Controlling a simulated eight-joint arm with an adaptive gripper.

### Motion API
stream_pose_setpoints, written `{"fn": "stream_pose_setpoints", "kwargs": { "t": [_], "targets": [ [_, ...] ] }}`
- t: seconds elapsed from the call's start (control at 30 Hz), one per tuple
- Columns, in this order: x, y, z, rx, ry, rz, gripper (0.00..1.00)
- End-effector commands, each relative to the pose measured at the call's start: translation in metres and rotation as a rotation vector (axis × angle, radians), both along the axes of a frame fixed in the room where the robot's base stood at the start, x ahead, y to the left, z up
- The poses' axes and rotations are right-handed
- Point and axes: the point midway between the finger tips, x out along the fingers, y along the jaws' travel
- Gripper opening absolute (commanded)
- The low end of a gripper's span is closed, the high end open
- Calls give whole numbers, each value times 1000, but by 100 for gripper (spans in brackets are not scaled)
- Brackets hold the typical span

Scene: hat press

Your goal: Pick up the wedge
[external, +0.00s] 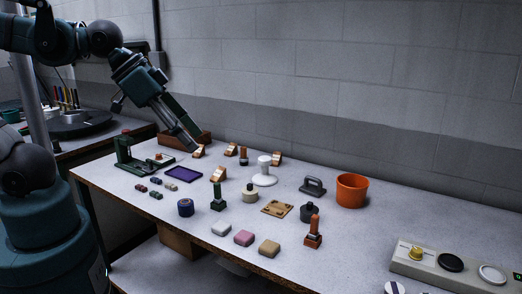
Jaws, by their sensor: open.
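Several small copper-coloured blocks with sloping faces look like wedges. One wedge (198,153) is right at the tip of my gripper (194,145). Others stand to its right: one wedge (231,150), one farther right (277,159), and one nearer the front (218,175). My gripper reaches down to the back left of the table and is open. The fingers are dark and small here, so I cannot tell whether they touch or straddle the nearest wedge.
A brown wooden box (172,141) is behind my gripper, with a green press (133,160) to the left. A purple tray (184,174), white stand (264,172), stamps and soap-like blocks are nearby. An orange bucket (352,188) stands right.

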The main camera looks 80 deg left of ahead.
Motion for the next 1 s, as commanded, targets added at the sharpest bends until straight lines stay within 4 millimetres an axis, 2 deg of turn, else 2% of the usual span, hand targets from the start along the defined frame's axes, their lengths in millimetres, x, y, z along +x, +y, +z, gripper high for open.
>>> {"fn": "stream_pose_setpoints", "kwargs": {
  "t": [0.43,1.0],
  "targets": [
    [36,45,-4,-14,93,109,41],
    [79,117,-29,-47,223,261,41]
  ]
}}
